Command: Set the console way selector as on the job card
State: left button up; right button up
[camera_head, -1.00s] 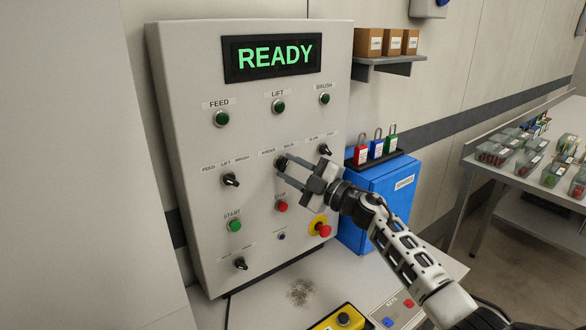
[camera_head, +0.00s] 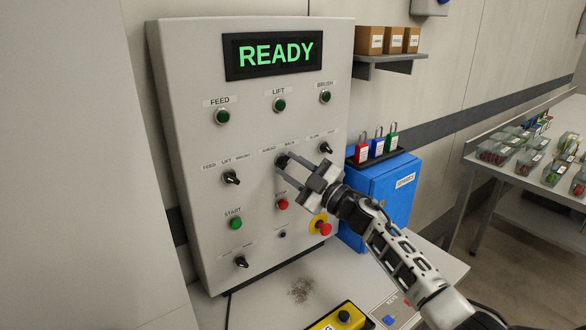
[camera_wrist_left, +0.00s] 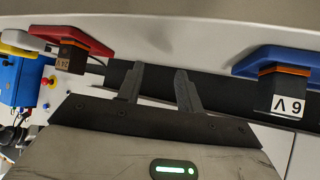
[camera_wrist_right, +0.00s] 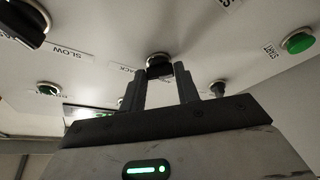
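The grey console (camera_head: 190,120) stands upright and its display reads READY. The way selector (camera_head: 281,160) is a black knob under the AHEAD and BACK labels, mid panel, partly hidden by my right gripper. My right gripper (camera_head: 285,167) has its fingers apart at the selector. In the right wrist view the selector knob (camera_wrist_right: 159,66) shows between and just beyond the fingertips (camera_wrist_right: 160,74); I see no clear grip on it. Which way it points is hard to tell. My left gripper (camera_wrist_left: 160,75) is open and empty in its wrist view. I cannot make out a job card.
A red emergency button (camera_head: 323,228) on a yellow collar sits below my right wrist. A blue cabinet (camera_head: 378,203) with padlocks on top stands right of the console. A yellow box (camera_head: 340,318) lies on the desk. Blue (camera_wrist_left: 280,60) and red (camera_wrist_left: 70,36) handled items flank my left gripper.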

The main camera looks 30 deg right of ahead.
jog(key=o, duration=0.4)
jog(key=shift+c, duration=0.2)
pick_arm(q)
jog(key=b, duration=0.1)
jog(key=f+b, duration=0.1)
jog(key=b, duration=0.1)
jog(key=shift+w+d+f, duration=0.15)
jog(key=shift+d+f, duration=0.15)
jog(key=shift+r, duration=0.15)
pick_arm(e)
jog(key=v, duration=1.6)
jog(key=shift+w+r, duration=0.1)
